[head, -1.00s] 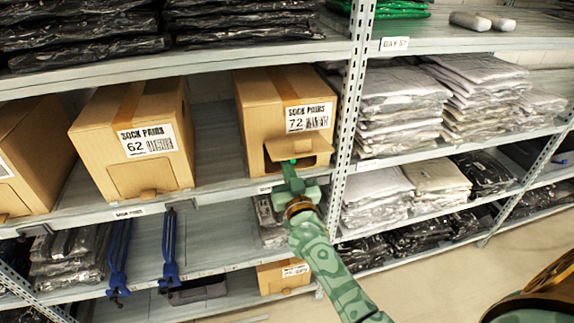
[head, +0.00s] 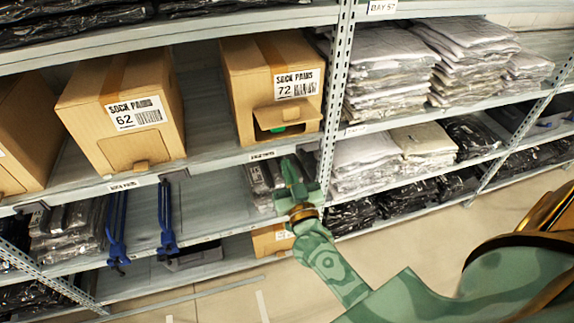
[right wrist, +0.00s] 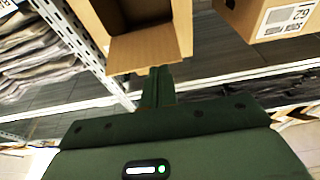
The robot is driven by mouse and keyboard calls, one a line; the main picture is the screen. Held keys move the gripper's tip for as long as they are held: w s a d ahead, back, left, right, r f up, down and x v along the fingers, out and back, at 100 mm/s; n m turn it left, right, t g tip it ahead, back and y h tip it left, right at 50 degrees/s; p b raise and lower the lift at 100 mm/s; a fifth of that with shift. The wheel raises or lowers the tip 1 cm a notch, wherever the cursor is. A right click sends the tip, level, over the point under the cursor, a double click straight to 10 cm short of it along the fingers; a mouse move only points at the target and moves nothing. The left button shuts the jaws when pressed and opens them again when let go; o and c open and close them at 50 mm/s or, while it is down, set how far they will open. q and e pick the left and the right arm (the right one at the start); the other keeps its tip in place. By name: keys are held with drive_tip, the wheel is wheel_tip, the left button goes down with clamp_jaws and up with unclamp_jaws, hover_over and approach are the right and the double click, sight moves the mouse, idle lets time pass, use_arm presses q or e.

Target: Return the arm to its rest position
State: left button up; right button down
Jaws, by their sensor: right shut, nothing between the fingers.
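My right gripper (head: 294,180) is shut and empty in the head view, in front of the shelving and below the box marked 72 (head: 262,70). That box has its front flap folded open, with a small green thing (head: 277,130) showing in the opening. In the right wrist view my shut fingers (right wrist: 158,88) point toward an open cardboard box (right wrist: 150,45), apart from it as far as I can tell. My right arm reaches in from the lower right. My left gripper is not in view.
A box marked 62 (head: 125,110) stands to the left on the same shelf. A perforated upright (head: 333,110) is close to my right gripper. Bagged white garments (head: 385,70) fill shelves to the right. Blue straps (head: 166,220) hang at the left. The floor (head: 420,245) in front is clear.

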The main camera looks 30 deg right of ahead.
drive_tip(key=s+a+f+n+g+y+b, duration=0.1)
drive_tip(key=s+a+f+g+y, duration=0.15)
drive_tip(key=f, duration=0.75)
drive_tip(key=s+a+f+n+g+y, duration=0.1)
drive_tip(key=s+a+f+g+y, duration=0.2)
drive_tip(key=f, duration=0.7)
drive_tip(key=s+a+f+n+g+y+b, duration=0.1)
drive_tip(key=s+f+n+g, duration=0.2)
drive_tip(key=f, duration=0.7)
drive_tip(key=s+d+f+g+b, duration=0.1)
drive_tip(key=s+f+g, duration=0.2)
drive_tip(key=s+f, duration=0.4)
drive_tip(key=s+d+f+n+g+h+b, duration=0.1)
drive_tip(key=s+f+g, duration=0.3)
drive_tip(key=s, duration=1.3)
drive_tip(key=s+d+f+g+b, duration=0.2)
drive_tip(key=s+f+g+b, duration=0.1)
drive_tip(key=s+f, duration=0.7)
drive_tip(key=shift+s+d+f+n+g, duration=0.3)
drive_tip(key=shift+s+d+f+g, duration=0.15)
drive_tip(key=shift+s, duration=0.8)
drive_tip(key=shift+a+h, duration=0.1)
drive_tip(key=shift+h, duration=0.15)
